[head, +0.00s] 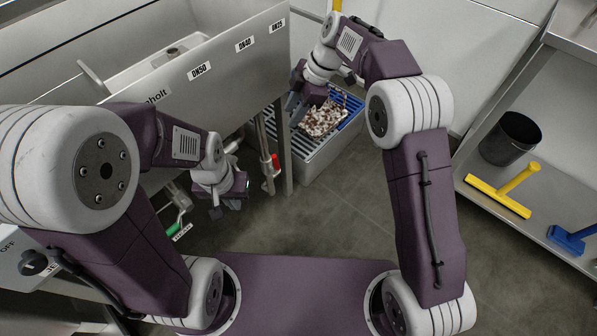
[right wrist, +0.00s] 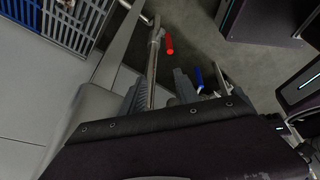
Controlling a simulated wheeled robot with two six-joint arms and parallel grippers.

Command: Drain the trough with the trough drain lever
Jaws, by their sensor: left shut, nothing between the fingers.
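The steel trough (head: 205,70) fills the upper left of the head view, with DN50, DN40 and DN25 labels on its front. Below it a red-handled lever (head: 275,162) stands on a vertical pipe, and a green handle (head: 176,228) with a small tag sits lower left. I cannot tell which is the drain lever. My left gripper (head: 226,207) is shut and empty between these handles, apart from both. My right gripper (head: 298,108) is beside the trough's right end. In the right wrist view its fingers (right wrist: 158,92) are apart; the red handle (right wrist: 169,46) and a blue handle (right wrist: 198,78) show beyond them.
A grey floor box with a blue grate (head: 349,122) holds a brown-and-white speckled heap (head: 323,118). At right, a shelf carries a black bucket (head: 510,138), a yellow squeegee (head: 498,197) and a blue brush (head: 572,238). Floor between is clear.

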